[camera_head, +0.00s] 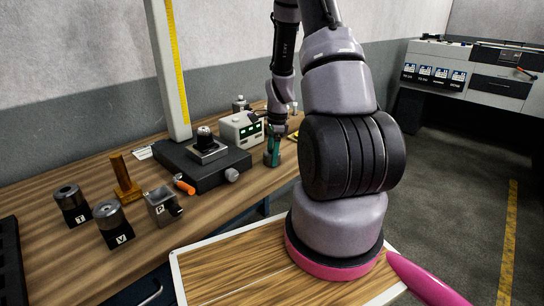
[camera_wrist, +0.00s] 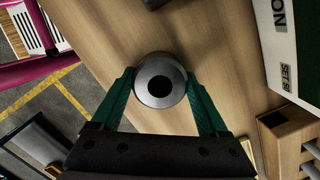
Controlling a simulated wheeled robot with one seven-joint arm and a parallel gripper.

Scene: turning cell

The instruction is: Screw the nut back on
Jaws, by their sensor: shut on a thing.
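My gripper (camera_head: 272,152) with green fingers is over the wooden bench, just right of the white box, in the head view. In the wrist view the fingers (camera_wrist: 160,88) close on both sides of a round grey metal piece (camera_wrist: 142,82) with a dark centre hole. It may be the nut; I see it only from above, with no thread visible. In the head view the held piece is too small to make out. A black fixture (camera_head: 200,165) on the bench bears a square metal block with a dark round knob (camera_head: 205,138) on top.
The white box (camera_head: 242,129) with a green display stands close beside my gripper. An orange-handled tool (camera_head: 184,185) lies before the fixture. A pale upright (camera_head: 168,70) rises behind.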

